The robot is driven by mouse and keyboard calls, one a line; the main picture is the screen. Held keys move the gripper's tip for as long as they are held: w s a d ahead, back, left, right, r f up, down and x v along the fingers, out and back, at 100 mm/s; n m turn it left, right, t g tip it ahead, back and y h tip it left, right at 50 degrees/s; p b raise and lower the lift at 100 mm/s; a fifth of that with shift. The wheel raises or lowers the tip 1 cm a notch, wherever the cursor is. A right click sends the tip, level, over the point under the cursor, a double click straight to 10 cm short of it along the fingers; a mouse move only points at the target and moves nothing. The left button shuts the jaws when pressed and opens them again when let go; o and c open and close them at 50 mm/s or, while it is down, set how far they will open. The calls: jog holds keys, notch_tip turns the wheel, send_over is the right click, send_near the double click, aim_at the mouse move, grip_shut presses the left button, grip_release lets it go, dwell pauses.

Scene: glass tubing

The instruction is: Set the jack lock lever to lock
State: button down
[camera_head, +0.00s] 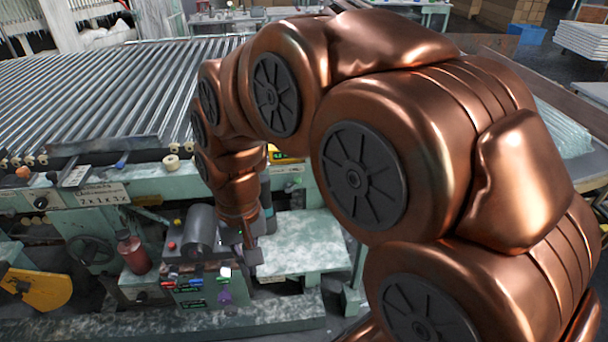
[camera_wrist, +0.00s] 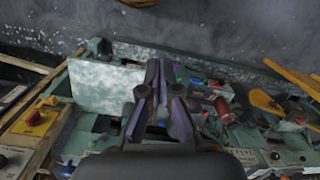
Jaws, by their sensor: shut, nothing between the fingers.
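The jack lock lever cannot be told apart for certain in either view. A small control box (camera_head: 195,290) with red buttons, green-lit labels, a white knob (camera_head: 225,272) and a purple part (camera_head: 225,296) stands low on the machine in the head view. My gripper (camera_head: 252,250) points down just right of a grey cylinder (camera_head: 198,230) above this box. In the wrist view my gripper (camera_wrist: 165,72) is shut and empty, its dark, purple-tinted fingers together over the machine. The fingers and palm hide part of what lies under them. Whether the fingertips touch anything cannot be told.
A red bottle-like part (camera_head: 132,254) stands left of the box, with a yellow guard (camera_head: 38,288) farther left. A pale flat plate (camera_head: 300,243) lies right of my gripper. Metal rollers (camera_head: 100,95) fill the back left. A yellow panel with a red knob (camera_wrist: 40,118) shows in the wrist view.

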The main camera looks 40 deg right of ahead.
jog(key=w+d+m+t, duration=0.1)
jog(key=w+d+m, duration=0.4)
jog(key=w, duration=0.4)
jog(key=m+t+p, duration=0.2)
jog(key=m+t, duration=0.1)
jog(key=m, duration=0.8)
send_near(293, 184)
jog(key=s+d+r, duration=0.2)
jog(key=d, duration=0.2)
jog(key=shift+w+a, duration=0.1)
jog(key=shift+w, duration=0.05)
jog(key=p+x, duration=0.3)
jog(key=x, duration=0.6)
jog(key=shift+f, duration=0.45)
jog(key=shift+w, duration=0.1)
